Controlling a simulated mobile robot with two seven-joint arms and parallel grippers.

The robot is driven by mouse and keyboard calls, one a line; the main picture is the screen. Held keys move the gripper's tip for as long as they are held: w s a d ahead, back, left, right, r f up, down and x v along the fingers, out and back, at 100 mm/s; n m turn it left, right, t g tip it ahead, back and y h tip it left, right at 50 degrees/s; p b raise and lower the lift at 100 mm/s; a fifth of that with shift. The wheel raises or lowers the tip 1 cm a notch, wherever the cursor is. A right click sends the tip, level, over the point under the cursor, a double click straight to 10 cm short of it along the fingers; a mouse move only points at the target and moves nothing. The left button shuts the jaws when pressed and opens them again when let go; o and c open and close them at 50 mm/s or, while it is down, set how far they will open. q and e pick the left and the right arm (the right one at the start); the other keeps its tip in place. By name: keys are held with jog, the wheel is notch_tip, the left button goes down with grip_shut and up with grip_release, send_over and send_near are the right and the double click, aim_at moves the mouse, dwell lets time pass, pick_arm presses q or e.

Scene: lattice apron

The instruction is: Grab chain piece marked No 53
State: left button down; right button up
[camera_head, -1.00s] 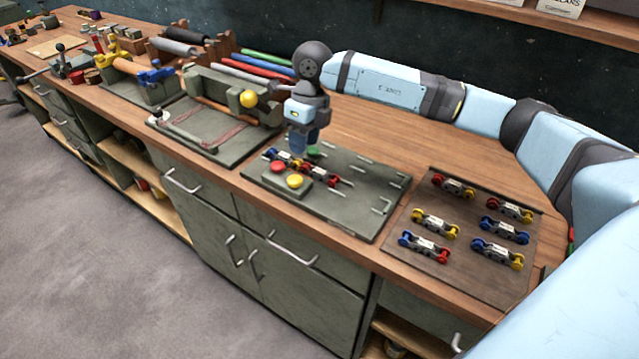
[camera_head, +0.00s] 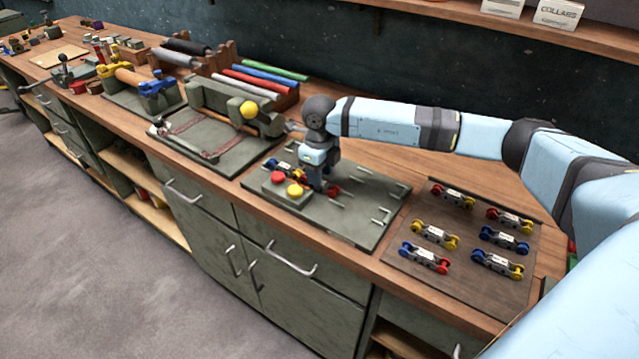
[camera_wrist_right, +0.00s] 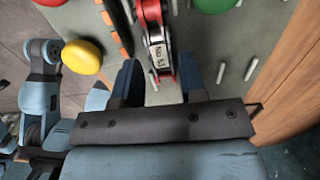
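The chain piece marked No 53 (camera_wrist_right: 159,58) shows in the right wrist view, with a pale label on a grey link and red ends. In the head view only a red part of it (camera_head: 333,191) shows beside my right gripper (camera_head: 317,184); the rest is hidden. The piece lies on the grey fixture plate (camera_head: 355,220). My right gripper, also in the right wrist view (camera_wrist_right: 159,72), is open and points down, its two blue fingers on either side of the piece's line with gaps. Contact cannot be told.
A block with a red button (camera_head: 278,177) and a yellow button (camera_head: 295,190) stands close by the gripper. A dark board (camera_head: 455,282) at right holds several chain pieces. Short pins stand on the plate.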

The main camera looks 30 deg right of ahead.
jog(key=shift+f, duration=1.3)
jog(key=c, duration=0.7)
jog(key=shift+r, duration=0.15)
